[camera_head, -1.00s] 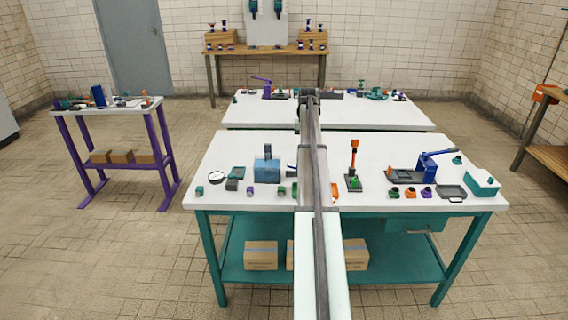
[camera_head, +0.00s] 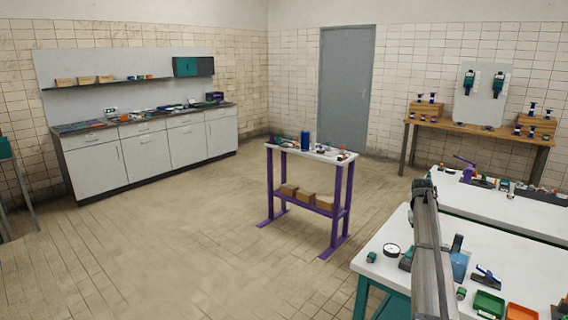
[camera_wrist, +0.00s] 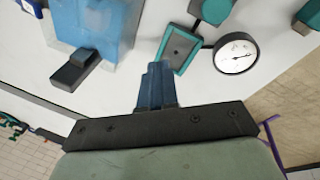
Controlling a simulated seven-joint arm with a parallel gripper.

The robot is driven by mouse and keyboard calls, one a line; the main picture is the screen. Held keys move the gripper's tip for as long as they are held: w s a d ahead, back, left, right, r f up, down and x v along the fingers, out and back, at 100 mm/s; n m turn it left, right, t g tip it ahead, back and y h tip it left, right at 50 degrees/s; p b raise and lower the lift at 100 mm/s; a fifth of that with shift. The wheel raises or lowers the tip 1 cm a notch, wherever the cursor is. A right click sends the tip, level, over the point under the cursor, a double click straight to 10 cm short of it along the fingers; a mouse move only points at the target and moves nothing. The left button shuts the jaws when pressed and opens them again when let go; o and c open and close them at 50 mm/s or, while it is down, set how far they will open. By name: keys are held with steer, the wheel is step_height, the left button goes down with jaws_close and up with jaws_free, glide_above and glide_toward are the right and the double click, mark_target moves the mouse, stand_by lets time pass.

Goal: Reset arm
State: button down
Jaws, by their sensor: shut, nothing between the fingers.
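My gripper shows in the wrist view (camera_wrist: 158,84), its blue fingers together and empty, pointing at the white tabletop. The fingers are beside a small teal-rimmed tray (camera_wrist: 178,50) and left of a round white gauge (camera_wrist: 236,53). A blue block-shaped device (camera_wrist: 95,22) with a dark bar is at the upper left. In the head view my arm reaches over the near white table (camera_head: 380,279) at the right; the gripper itself cannot be made out there. The gauge (camera_head: 391,249) lies left of the arm and the blue device (camera_head: 459,264) right of it.
A green tray (camera_head: 489,303) and an orange tray (camera_head: 520,312) lie on the near table. A second white table (camera_head: 500,205) stands behind. A purple-legged stand (camera_head: 337,203) is in the middle, white cabinets (camera_head: 150,154) at the left. Floor between them is clear.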

steer(key=w+a+f+n+t+h, duration=0.1)
steer(key=w+a+f+n, duration=0.2)
steer(key=a, duration=0.9)
steer(key=w+a+f+n, duration=0.2)
steer(key=w+a+f, duration=0.15)
steer(key=a, duration=0.85)
steer(key=s+a+f+n, duration=0.2)
steer(key=s+a+f, duration=0.1)
steer(key=a+f, duration=0.35)
steer(key=s+a+f+m+g+y, duration=0.1)
steer(key=s+a+f+g, duration=0.15)
steer(key=s+f, duration=1.05)
steer(key=s+a+f+m+g+y, duration=0.1)
steer(key=s+a+f, duration=0.3)
steer(key=s+f, duration=0.95)
steer(key=s+a+f+g, duration=0.1)
steer(key=s+f, duration=0.2)
steer(key=s, duration=0.9)
steer(key=s+a+f+m+g+y, duration=0.1)
steer(key=s+a+f+g, duration=0.1)
steer(key=s, duration=1)
steer(key=s+a+f+m+g, duration=0.1)
steer(key=s+f, duration=0.3)
steer(key=s, duration=0.8)
steer(key=shift+s+a+y, duration=0.2)
steer(key=shift+a+y, duration=0.1)
steer(key=shift+a, duration=0.45)
